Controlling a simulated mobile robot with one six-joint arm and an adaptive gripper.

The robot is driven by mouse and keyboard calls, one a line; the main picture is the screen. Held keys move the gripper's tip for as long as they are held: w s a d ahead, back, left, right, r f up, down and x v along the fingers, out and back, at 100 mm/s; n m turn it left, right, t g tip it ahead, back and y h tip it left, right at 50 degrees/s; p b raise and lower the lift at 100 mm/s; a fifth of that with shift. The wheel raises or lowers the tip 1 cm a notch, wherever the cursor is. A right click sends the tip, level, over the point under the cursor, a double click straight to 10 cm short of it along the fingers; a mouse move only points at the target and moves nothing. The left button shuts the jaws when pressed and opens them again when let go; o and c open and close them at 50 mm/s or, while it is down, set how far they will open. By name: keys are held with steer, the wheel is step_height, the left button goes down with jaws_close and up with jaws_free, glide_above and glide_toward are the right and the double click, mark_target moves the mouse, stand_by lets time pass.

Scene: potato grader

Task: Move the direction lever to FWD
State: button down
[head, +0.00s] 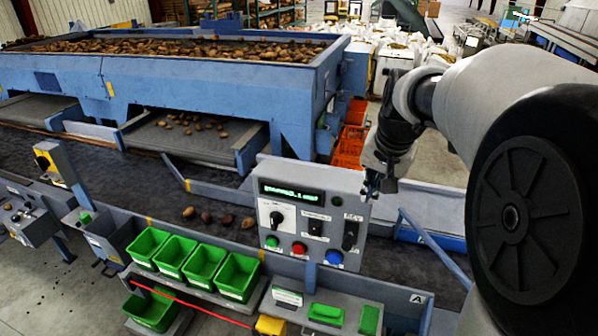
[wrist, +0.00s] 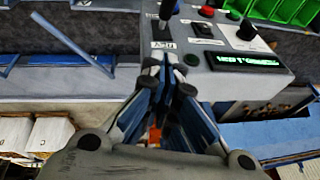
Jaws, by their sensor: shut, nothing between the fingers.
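The grey control panel (head: 330,199) stands at the near side of the belt, with a green display. At its right is a black upright lever (head: 349,236), which also shows at the top of the wrist view (wrist: 167,14). It is probably the direction lever; its label is too small to read for sure. My gripper (head: 372,188) is at the panel's upper right edge, above the lever and apart from it. In the wrist view my gripper (wrist: 176,70) has its fingers together, with nothing between them, and they cover part of the panel's edge.
The panel also carries a black rotary knob (head: 276,217), a black switch (head: 315,227), and red (head: 299,248) and blue (head: 334,257) buttons. Green bins (head: 237,274) stand to its left. Potatoes (head: 207,216) lie on the dark belt behind it.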

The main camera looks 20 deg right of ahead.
glide_above(353, 239)
steer(key=w+d, duration=0.1)
steer(key=d, duration=0.1)
step_height(353, 239, down, 9)
steer(key=shift+w+a+f, duration=0.1)
steer(key=shift+f, duration=0.1)
steer(key=f, duration=0.1)
steer(key=a+f, duration=0.1)
steer(key=s+f, duration=0.1)
steer(key=shift+a+f, duration=0.1)
steer(key=shift+a, duration=0.2)
steer(key=shift+f, duration=0.15)
steer(key=shift+f+b, duration=0.2)
steer(key=shift+b, duration=0.25)
